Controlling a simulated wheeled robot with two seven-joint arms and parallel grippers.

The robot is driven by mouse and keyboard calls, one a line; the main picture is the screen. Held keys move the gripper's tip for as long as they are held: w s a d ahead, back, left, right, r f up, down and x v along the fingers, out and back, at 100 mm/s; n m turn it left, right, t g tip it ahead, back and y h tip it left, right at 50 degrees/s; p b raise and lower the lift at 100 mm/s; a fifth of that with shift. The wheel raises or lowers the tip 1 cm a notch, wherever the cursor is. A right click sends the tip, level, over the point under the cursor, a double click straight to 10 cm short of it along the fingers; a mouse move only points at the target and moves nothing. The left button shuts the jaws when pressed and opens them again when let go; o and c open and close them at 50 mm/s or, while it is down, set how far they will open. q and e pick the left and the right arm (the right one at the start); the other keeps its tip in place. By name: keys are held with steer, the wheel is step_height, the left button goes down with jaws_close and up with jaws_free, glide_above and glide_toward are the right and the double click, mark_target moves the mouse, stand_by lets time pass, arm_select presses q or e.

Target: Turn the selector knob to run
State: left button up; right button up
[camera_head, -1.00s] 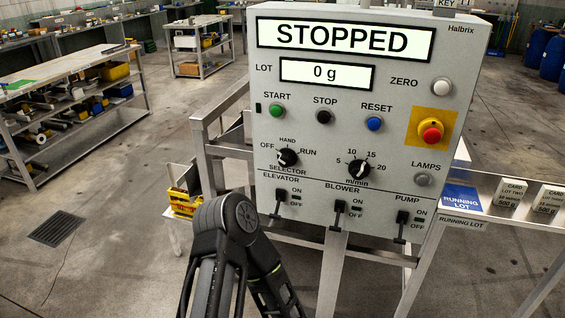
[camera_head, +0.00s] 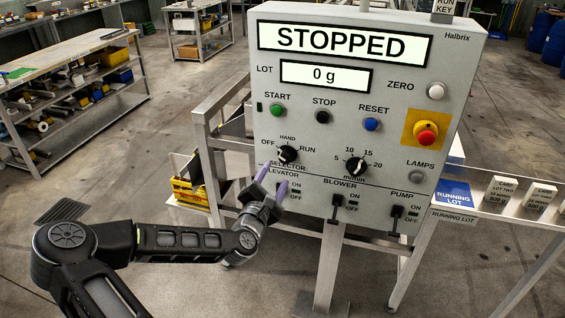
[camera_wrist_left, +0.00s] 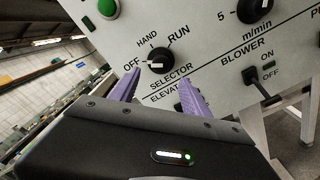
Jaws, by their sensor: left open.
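The selector knob (camera_head: 287,155) is a black round knob on the grey control panel, with OFF, HAND and RUN printed around it. Its white mark looks to be on the OFF side, though it is small. In the left wrist view the knob (camera_wrist_left: 160,60) sits ahead of the gap between my fingers. My left gripper (camera_head: 272,181) is open, its two purple fingers pointing up at the panel just below and left of the knob. The fingers (camera_wrist_left: 158,90) look apart from the knob. My right gripper is not in view.
The panel display (camera_head: 345,42) reads STOPPED. The elevator switch (camera_head: 278,196) is close to my fingers, partly hidden. The speed knob (camera_head: 355,167) is to the right, and the red emergency button (camera_head: 426,134) farther right. A card shelf (camera_head: 490,207) juts out at right.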

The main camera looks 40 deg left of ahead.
mark_target(284, 160)
arm_select(q)
steer(key=shift+w, duration=0.15)
steer(key=p+x, duration=0.1)
steer(key=x, duration=0.5)
steer(key=shift+w+a, duration=0.1)
steer(key=shift+w, duration=0.2)
steer(key=shift+w+a+f+p, duration=0.1)
steer(key=shift+w+a+p, duration=0.1)
steer(key=shift+w+p, duration=0.15)
jaws_close()
